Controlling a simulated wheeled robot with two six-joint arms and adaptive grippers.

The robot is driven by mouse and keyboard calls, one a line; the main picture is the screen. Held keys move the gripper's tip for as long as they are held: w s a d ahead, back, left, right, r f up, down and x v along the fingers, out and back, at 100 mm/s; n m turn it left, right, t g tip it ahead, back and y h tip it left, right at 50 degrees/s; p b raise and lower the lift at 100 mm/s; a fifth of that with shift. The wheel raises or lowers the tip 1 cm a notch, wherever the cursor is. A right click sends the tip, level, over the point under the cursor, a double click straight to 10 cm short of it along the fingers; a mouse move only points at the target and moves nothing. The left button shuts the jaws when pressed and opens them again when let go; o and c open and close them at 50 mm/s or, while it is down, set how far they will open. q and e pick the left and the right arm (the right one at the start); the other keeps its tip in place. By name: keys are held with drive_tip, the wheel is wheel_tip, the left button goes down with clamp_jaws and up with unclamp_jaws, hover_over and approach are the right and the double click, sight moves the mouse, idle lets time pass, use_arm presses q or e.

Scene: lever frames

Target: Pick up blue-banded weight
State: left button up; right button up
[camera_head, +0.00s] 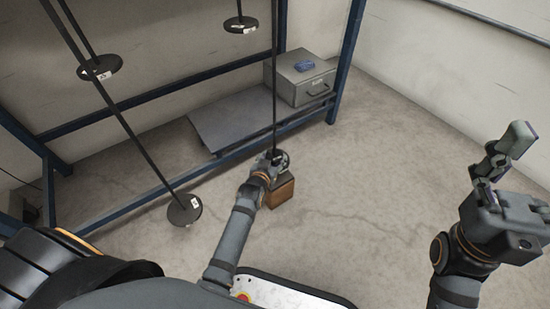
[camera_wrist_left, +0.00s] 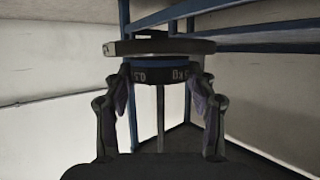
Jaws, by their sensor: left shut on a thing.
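The blue-banded weight (camera_wrist_left: 160,74) is a dark round piece with white marks and a blue band, just under a wide grey disc (camera_wrist_left: 160,48) in the left wrist view. My left gripper (camera_wrist_left: 160,92) has one finger on each side of it and is shut on it. In the head view my left gripper (camera_head: 274,160) is at the lower end of a thin dark rod, and the weight (camera_head: 281,158) is mostly hidden there. My right gripper (camera_head: 503,155) is raised at the right, empty, with its fingers apart.
A brown block (camera_head: 281,190) is just below my left gripper. Other rods carry dark discs (camera_head: 184,210), (camera_head: 100,67) and (camera_head: 240,24). The floor at right is clear.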

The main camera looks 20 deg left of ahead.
use_arm(q)
drive_tip(key=shift+r, duration=0.1)
drive_tip(key=shift+c, duration=1)
